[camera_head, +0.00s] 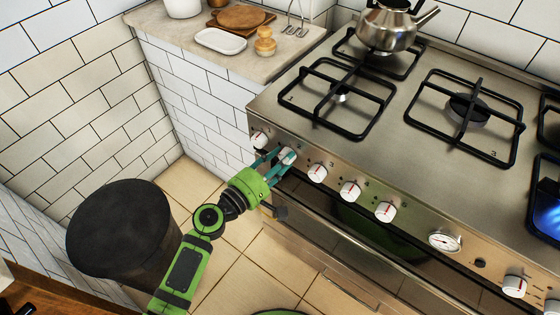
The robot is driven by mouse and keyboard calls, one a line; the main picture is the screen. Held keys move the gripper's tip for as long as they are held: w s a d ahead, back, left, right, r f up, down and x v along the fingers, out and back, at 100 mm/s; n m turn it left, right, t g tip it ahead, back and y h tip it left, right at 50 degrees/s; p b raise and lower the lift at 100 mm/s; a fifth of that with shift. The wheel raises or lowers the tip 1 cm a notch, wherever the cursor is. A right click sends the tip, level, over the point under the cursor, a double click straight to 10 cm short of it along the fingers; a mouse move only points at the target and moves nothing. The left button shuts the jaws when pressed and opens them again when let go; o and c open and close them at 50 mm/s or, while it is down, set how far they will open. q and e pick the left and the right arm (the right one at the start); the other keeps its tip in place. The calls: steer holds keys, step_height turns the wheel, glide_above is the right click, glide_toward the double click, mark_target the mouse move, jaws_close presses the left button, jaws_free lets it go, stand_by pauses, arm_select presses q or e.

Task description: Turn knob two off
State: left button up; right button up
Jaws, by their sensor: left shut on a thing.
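The stove's front panel (418,222) carries a row of white knobs with red marks. My left gripper (283,158) reaches in from below and is shut on the second knob from the left (287,154). Its teal fingers lie on either side of this knob and partly hide it. The leftmost knob (259,139) is just left of the fingers, and the third knob (317,173) is just right of them. I cannot read the turn of the held knob clearly. My right gripper is not in view.
More knobs (349,191) and a round gauge (445,241) continue to the right. A blue flame (548,215) burns at the right edge. A kettle (388,27) stands at the back. A dark round bin (120,225) is on the floor at left. The oven handle runs below the panel.

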arm_select(q)
steer(key=shift+s+d+m+y+p, duration=0.15)
steer(key=shift+m+y+p, duration=0.2)
steer(key=shift+m, duration=2.2)
steer(key=shift+s+d+m+y+p, duration=0.1)
steer(key=shift+m+y+p, duration=0.2)
steer(key=shift+m, duration=2.25)
steer(key=shift+f, duration=0.1)
steer(key=o, duration=1.2)
steer(key=shift+c, duration=0.2)
steer(key=shift+a, duration=0.15)
steer(key=v, duration=1.1)
steer(key=shift+s+a, duration=0.15)
steer(key=shift+s, duration=0.25)
